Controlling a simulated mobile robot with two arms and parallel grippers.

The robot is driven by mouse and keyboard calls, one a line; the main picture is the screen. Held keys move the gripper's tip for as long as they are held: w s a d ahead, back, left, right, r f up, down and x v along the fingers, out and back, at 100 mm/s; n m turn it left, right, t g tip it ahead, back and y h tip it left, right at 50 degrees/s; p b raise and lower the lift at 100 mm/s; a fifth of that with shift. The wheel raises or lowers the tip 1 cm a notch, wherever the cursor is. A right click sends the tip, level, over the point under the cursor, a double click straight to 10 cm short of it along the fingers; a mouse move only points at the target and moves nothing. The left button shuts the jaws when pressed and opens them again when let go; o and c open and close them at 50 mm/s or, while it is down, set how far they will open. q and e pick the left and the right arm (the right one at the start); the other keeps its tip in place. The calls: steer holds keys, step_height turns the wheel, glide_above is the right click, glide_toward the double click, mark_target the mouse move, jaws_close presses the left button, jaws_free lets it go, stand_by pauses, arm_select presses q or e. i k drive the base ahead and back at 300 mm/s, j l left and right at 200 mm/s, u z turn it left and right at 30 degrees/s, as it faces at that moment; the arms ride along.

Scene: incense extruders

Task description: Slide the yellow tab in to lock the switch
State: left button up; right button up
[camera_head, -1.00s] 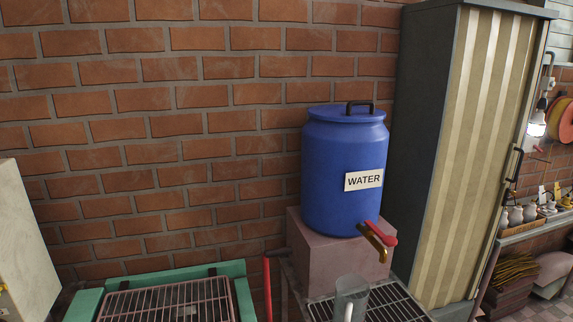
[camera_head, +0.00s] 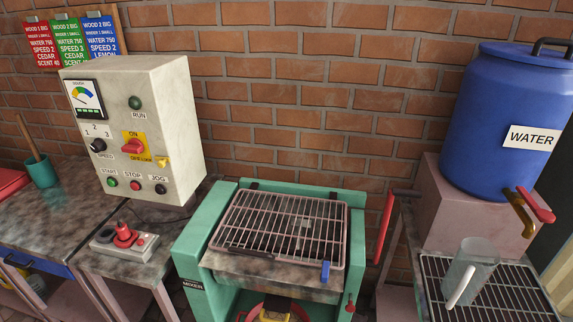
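The red rotary switch (camera_head: 133,146) sits on a yellow plate marked ON at the top, on the front of the cream control box (camera_head: 155,105). The small yellow tab (camera_head: 162,162) sticks out at the lower right corner of that plate. It is small, and I cannot tell how far in it sits. Neither of my grippers shows in the head view.
A green mixer (camera_head: 205,225) with a wire grate stands right of the box. A grey pendant with a red knob (camera_head: 123,234) lies on the bench in front of the box. A blue water barrel (camera_head: 500,110) and a clear jug (camera_head: 468,270) are at right.

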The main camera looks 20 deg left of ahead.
mark_target(162, 160)
steer(key=u, duration=1.3)
